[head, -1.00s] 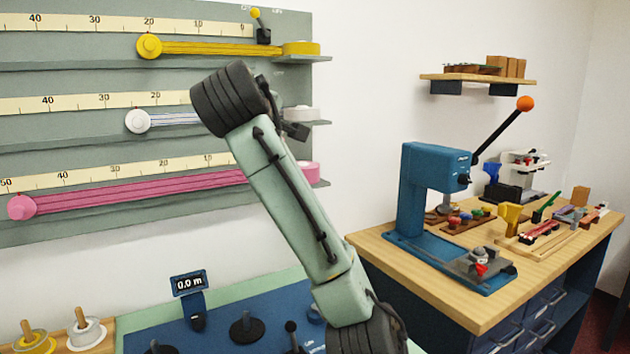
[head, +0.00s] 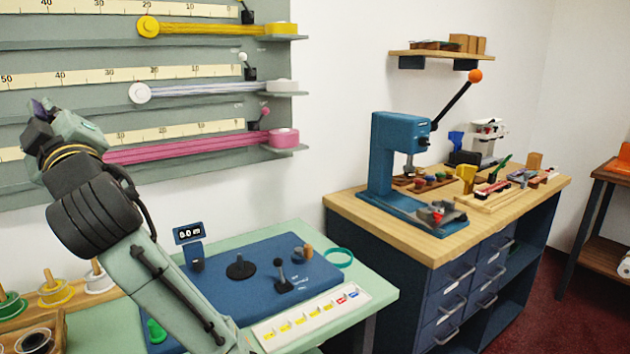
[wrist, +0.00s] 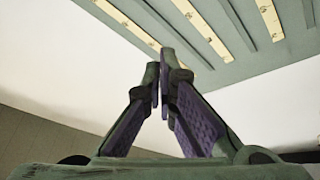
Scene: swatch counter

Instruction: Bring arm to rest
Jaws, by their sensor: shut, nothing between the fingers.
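My gripper (head: 40,108) is at the far left in the head view, in front of the wall rack (head: 270,56). Only a little purple of its fingers shows there. My arm rises from the bottom of the picture, leaning left over the counter, and bends back at the top. In the wrist view, my gripper (wrist: 163,75) has its purple-padded fingers closed together at the tips with nothing between them. They point up toward the pale wall and the rack.
The green counter (head: 375,291) holds a blue mat (head: 225,290), a 0.0 m display (head: 188,234), a teal ring (head: 338,257) and spools at left. A wooden-topped bench (head: 340,203) with a blue press (head: 385,165) stands at right. Open floor lies beyond it.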

